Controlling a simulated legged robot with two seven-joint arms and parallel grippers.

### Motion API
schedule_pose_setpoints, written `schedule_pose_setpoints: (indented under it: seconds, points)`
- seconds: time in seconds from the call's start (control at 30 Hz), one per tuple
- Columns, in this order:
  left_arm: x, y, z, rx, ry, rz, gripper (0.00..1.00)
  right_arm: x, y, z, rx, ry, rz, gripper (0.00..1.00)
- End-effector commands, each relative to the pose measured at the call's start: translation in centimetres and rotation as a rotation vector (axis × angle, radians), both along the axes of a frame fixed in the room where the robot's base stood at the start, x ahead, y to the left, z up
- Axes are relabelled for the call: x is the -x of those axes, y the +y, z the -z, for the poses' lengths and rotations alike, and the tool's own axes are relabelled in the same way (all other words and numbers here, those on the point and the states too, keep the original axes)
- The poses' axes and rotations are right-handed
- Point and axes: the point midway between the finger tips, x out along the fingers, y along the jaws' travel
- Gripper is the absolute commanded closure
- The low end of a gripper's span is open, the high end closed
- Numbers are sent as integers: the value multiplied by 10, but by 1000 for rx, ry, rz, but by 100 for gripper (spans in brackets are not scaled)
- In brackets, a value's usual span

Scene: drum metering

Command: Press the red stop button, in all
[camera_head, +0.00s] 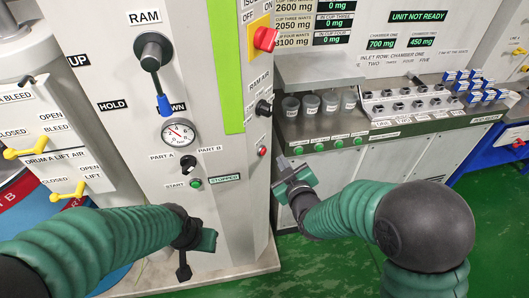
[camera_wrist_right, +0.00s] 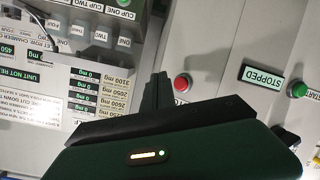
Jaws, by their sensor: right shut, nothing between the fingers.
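The red stop button (camera_head: 262,151) is a small round red button low on the right side face of the grey drum machine. It also shows in the right wrist view (camera_wrist_right: 182,84), in a pale ring beside the dark fingers. My right gripper (camera_head: 286,170) is shut and empty, a little right of and below the button in the head view. No contact with the button shows.
A STOPPED sign (camera_head: 225,177) and green START button (camera_head: 196,183) are on the front panel. A red rotary switch (camera_head: 265,39) is on a yellow plate above. A counter with cups (camera_head: 310,104) and several green buttons stands at right. Green floor lies between.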

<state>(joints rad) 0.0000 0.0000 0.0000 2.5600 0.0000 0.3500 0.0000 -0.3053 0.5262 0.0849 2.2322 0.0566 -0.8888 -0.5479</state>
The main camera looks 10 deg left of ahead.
Motion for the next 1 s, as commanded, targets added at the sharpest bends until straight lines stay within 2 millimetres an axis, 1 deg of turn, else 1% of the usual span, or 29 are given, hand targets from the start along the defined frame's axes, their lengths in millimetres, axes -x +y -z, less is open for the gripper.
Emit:
schedule_pose_setpoints:
  seconds: [0.1,0.23,1.0]
  points:
    - [0,0,2,0,0,0,64,5,-11,0,1,0,2,100]
    - [0,0,3,0,0,0,64,9,-20,0,0,-1,1,100]
    - [0,0,2,0,0,0,64,10,-21,0,0,2,1,100]
